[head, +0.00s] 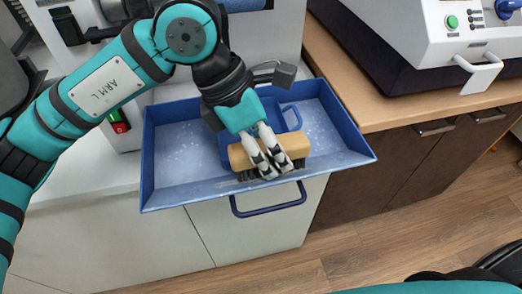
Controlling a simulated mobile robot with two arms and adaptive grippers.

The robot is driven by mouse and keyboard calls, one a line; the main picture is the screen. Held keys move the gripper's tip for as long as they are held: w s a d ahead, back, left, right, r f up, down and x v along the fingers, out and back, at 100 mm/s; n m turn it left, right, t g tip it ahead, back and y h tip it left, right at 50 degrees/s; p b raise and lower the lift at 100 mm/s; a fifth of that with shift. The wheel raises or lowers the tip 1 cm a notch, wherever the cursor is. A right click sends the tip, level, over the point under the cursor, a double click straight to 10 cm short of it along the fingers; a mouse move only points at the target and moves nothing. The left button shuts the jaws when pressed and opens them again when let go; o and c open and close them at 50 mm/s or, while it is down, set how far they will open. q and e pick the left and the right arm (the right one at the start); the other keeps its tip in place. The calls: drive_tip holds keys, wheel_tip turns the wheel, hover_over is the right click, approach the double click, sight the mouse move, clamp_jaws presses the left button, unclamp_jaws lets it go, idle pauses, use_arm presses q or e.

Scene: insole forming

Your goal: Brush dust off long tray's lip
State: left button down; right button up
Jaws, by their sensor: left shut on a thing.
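The long blue tray (180,172) sticks out in the middle of the head view, with pale dust specks on its floor. Its front lip (200,200) runs along the near edge, with a blue handle (268,208) below. My left gripper (268,170) is shut on a wooden brush (297,146) with dark bristles. The brush is over the front part of the tray, close to the lip; whether the bristles touch the lip I cannot tell. The fingers hide the middle of the brush. My right gripper is out of view.
A blue piece with a loop handle (291,118) lies in the tray behind the brush. A white machine (440,45) stands on the wooden counter (350,85) at the right. A box with green and red buttons (118,121) is left of the tray. Floor shows at lower right.

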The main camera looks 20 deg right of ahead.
sight(302, 137)
use_arm(q)
drive_tip(key=shift+s+d+r+b, duration=0.1)
drive_tip(key=shift+d+b, duration=0.2)
drive_tip(key=shift+d, duration=1.25)
drive_tip(key=shift+s+d+r+b, duration=0.1)
drive_tip(key=shift+d+b, duration=0.2)
drive_tip(key=shift+d, duration=1.2)
drive_tip(key=shift+w+f, duration=0.1)
drive_tip(key=shift+a, duration=0.1)
